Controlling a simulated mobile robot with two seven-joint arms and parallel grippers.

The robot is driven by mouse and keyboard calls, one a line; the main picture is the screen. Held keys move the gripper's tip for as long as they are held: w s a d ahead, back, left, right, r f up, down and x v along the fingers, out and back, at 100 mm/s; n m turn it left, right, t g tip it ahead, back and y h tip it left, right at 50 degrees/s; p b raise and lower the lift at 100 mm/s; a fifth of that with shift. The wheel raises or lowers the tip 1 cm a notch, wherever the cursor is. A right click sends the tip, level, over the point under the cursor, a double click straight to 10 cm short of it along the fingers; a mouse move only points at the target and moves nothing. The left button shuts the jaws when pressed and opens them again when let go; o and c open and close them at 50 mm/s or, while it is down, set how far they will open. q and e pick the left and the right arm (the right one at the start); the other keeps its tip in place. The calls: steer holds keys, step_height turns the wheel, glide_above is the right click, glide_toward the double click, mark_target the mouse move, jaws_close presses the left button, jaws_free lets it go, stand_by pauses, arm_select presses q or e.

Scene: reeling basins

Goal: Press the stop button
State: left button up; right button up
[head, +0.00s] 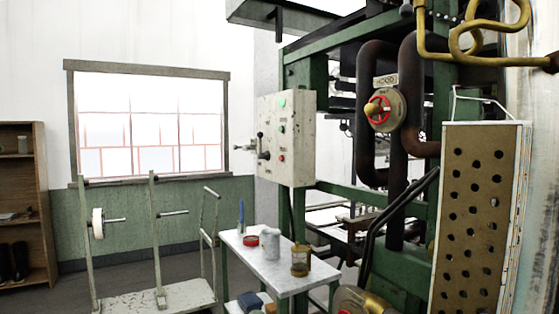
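A worn white control box (299,135) is mounted on the green machine frame in the middle of the head view. Its face carries a round green button (282,102) at the top, a smaller green one (282,128) below it and a small red button (282,157) lowest. The red one looks like the stop button, but the labels are too small to read. Nothing covers these buttons. A metal lever with a dark knob (262,147) sticks out at the box's left side. Neither of my grippers shows in this view.
A small white table (262,275) with a red-rimmed tin (251,240), a pale canister (271,243) and a brass jar (300,259) stands below the box. A metal cart (160,302) is at left. Dark pipes with a red valve wheel (379,110) and a perforated panel (470,215) fill the right.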

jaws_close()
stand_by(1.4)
